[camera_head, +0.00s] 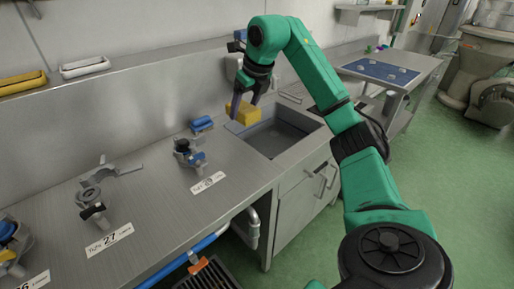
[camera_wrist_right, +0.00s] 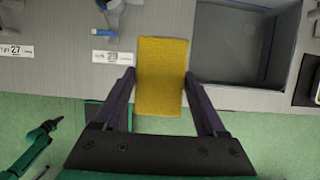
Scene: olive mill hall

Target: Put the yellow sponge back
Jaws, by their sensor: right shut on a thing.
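The yellow sponge (camera_head: 243,114) is held by my right gripper (camera_head: 245,98), near the far left corner of the sink (camera_head: 275,137). In the right wrist view the sponge (camera_wrist_right: 161,76) fills the space between the two fingers of this gripper (camera_wrist_right: 160,82). I cannot tell whether the sponge touches the counter or hangs just above it. A yellow dish (camera_head: 22,83) and a white dish (camera_head: 85,67) sit on the ledge at the back left. A green arm at the lower left of the right wrist view seems to be my left one; its gripper is too small to read.
The steel counter (camera_head: 140,205) carries a blue block (camera_head: 202,123), several metal fittings and numbered labels such as the 27 label (camera_head: 109,238). A table with a blue mat (camera_head: 381,70) stands at the back right.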

